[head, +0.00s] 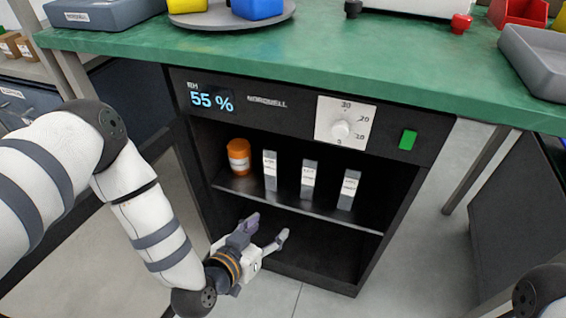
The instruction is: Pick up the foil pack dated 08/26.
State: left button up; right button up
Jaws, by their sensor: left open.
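Three slim grey packs with white labels stand upright on the cabinet's shelf: a left one (270,170), a middle one (309,179) and a right one (348,189). The print on their labels is too small to read, so I cannot tell which is dated 08/26. My left gripper (268,229) is open and empty, in front of the cabinet and below the shelf edge in the picture, apart from the packs. My right gripper is out of view.
An orange jar (238,157) stands on the shelf left of the packs. The shelf (300,209) sits in an open dark cabinet under a green worktop (300,60). The cabinet front has a 55 % display (211,99), a dial (341,130) and a green switch (408,139).

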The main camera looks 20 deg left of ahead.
aim_at(277, 137)
pick_arm(q)
jog(key=w+a+r+t+y+b, duration=0.15)
jog(key=w+a+r+t, duration=0.3)
jog(key=w+r, duration=0.45)
jog(key=shift+n+t+y, duration=0.25)
jog(key=shift+n, duration=0.05)
jog(key=w+b, duration=0.1)
jog(key=w, duration=0.3)
jog(key=w+b, duration=0.1)
jog(key=w, duration=0.7)
jog(key=shift+w+d+f+b, duration=0.15)
jog(key=shift+f+b, duration=0.1)
jog(key=shift+b, duration=0.15)
grip_shut()
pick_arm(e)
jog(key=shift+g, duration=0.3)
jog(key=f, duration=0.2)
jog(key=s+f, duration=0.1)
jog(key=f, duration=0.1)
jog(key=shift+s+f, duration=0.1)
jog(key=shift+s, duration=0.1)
